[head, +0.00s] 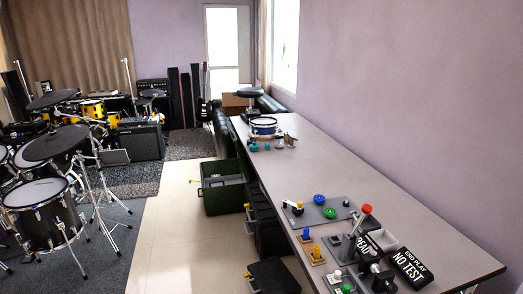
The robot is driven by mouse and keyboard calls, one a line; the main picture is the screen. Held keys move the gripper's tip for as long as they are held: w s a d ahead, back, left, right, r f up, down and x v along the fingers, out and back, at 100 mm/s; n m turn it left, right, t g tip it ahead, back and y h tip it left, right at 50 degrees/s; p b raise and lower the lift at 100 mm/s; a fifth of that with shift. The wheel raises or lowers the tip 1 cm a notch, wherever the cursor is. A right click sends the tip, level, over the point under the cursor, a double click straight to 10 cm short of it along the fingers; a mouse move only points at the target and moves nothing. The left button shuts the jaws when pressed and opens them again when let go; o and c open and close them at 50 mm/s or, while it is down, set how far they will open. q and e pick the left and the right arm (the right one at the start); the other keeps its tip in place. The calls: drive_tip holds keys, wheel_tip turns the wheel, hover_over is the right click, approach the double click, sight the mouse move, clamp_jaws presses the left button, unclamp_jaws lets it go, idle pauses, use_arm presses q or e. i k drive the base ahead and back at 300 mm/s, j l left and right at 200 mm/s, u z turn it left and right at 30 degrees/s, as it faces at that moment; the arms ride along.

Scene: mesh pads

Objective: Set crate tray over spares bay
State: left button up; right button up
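A dark green open crate (226,203) stands on the tiled floor to the left of the long table, with a yellow piece at its left side. Its inside is dark and I cannot make out its contents. A small pale tray (383,239) sits on the table near the black signs. No label shows which thing is the crate tray or which place is the spares bay. Neither of my grippers shows in the head view.
A long grey table (330,162) runs along the right wall. Its near end holds a grey board with coloured knobs, a red-topped lever (366,209) and a "NO TEST" sign (411,268). Black boxes (270,228) stand beside the table. Drums (45,200) fill the left; pale floor between is clear.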

sight(238, 179)
drive_tip(key=i+j, duration=0.1)
drive_tip(key=j, duration=0.7)
drive_tip(key=i+j+z, duration=0.15)
drive_tip(key=j, duration=1.5)
drive_tip(key=i+j+z, duration=0.25)
drive_tip(key=i+j, duration=1.45)
drive_tip(key=i, duration=0.15)
drive_tip(key=i+j, duration=0.25)
drive_tip(key=i, duration=0.15)
drive_tip(key=z, duration=0.35)
drive_tip(key=i+j+z, duration=0.85)
drive_tip(key=j, duration=0.3)
